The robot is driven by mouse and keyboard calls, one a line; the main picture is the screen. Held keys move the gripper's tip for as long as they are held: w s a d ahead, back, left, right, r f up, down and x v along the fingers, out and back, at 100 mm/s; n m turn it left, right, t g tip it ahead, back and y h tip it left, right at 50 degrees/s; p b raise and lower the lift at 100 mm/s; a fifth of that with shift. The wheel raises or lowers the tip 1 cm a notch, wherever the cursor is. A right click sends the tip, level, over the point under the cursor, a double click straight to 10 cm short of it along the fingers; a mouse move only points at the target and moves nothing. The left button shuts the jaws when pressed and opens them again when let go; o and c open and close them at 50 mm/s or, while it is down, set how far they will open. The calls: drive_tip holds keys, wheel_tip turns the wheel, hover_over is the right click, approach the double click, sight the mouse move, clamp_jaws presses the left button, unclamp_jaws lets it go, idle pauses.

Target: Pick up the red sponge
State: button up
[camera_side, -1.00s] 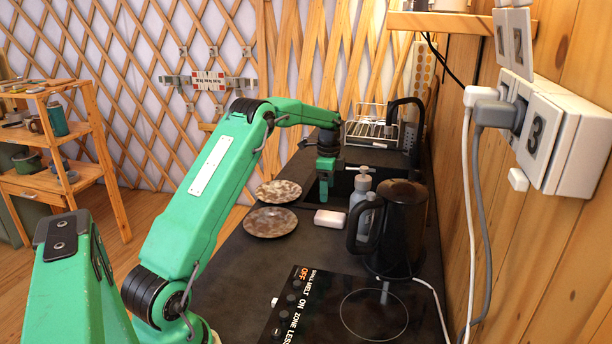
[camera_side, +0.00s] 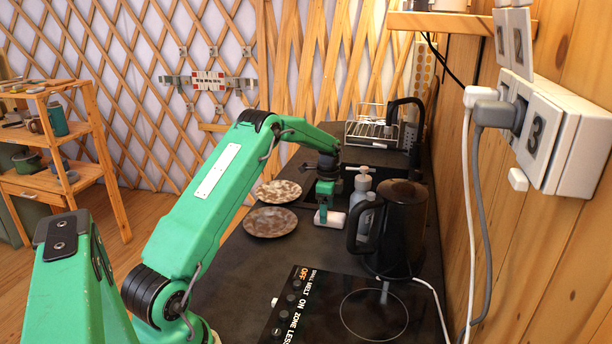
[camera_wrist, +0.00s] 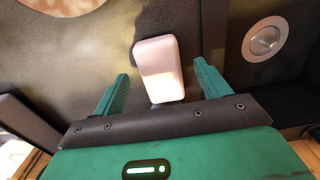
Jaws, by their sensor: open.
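I see no clearly red sponge; a small pale pinkish-white block with rounded edges (camera_side: 333,220) lies on the dark counter in front of the sink. It also shows in the wrist view (camera_wrist: 158,68), lying between the two green fingers. My gripper (camera_side: 321,217) points down at the block, with a finger covering part of it in the side view. In the wrist view my gripper (camera_wrist: 160,71) is open, with a gap on each side of the block. I cannot tell exactly how high the fingertips are above the counter.
Two speckled plates (camera_side: 270,222) (camera_side: 279,191) lie left of the block. A black kettle (camera_side: 400,228) and a grey pump bottle (camera_side: 360,198) stand close on the right. A wire dish rack (camera_side: 371,130) is behind. The hob (camera_side: 345,309) is in front. The sink drain (camera_wrist: 263,40) shows in the wrist view.

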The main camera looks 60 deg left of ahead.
drive_tip(key=shift+f, duration=1.25)
drive_tip(key=c, duration=1.1)
drive_tip(key=shift+r, duration=0.1)
drive_tip(key=shift+r, duration=1.75)
drive_tip(key=s+d, duration=1.2)
drive_tip(key=shift+s+d+f, duration=0.1)
drive_tip(key=shift+s+d, duration=0.25)
drive_tip(key=shift+a, duration=0.15)
